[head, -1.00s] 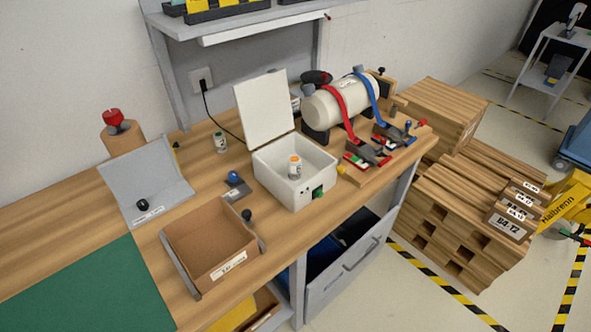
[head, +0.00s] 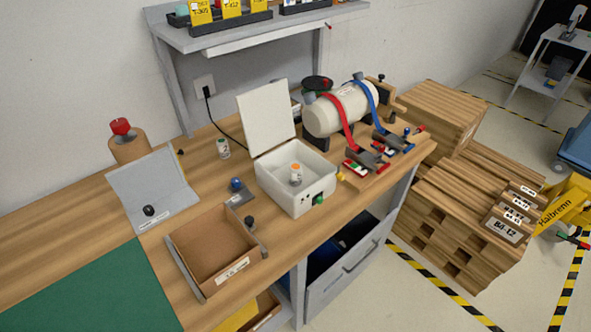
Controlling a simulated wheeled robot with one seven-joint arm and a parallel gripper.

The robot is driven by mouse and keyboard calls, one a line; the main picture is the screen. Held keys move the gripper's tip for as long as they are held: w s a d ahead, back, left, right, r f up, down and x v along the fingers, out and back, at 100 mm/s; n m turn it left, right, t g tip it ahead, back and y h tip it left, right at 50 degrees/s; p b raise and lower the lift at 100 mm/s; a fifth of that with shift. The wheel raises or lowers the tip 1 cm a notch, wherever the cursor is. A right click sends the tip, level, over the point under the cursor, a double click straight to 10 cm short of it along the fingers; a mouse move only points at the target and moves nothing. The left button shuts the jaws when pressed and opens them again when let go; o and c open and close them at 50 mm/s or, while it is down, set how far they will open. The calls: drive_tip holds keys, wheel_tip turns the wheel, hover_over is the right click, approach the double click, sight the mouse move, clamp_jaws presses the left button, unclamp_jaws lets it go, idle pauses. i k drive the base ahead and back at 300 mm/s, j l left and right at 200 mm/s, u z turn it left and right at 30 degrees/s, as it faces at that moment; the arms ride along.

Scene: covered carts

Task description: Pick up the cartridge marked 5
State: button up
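A small white cartridge with an orange top (head: 296,174) stands upright inside the open white box (head: 308,202) on the bench. A second small white cartridge with a dark marking (head: 223,149) stands upright on the bench to the left of the box, near the wall. Numbers on both are too small to read, so I cannot tell which is marked 5. My gripper is not in view.
An open brown tray (head: 206,285) lies in front of the box to the left. A grey sloped stand (head: 152,190) and green mat (head: 85,290) are further left. Stacked wooden pallets (head: 450,215) stand right of the bench.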

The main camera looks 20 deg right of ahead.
sight(294, 169)
drive_tip(key=i+l+u, duration=0.15)
drive_tip(key=i+u, duration=0.2)
drive_tip(key=i+l+u, duration=0.55)
drive_tip(key=i+u, duration=0.15)
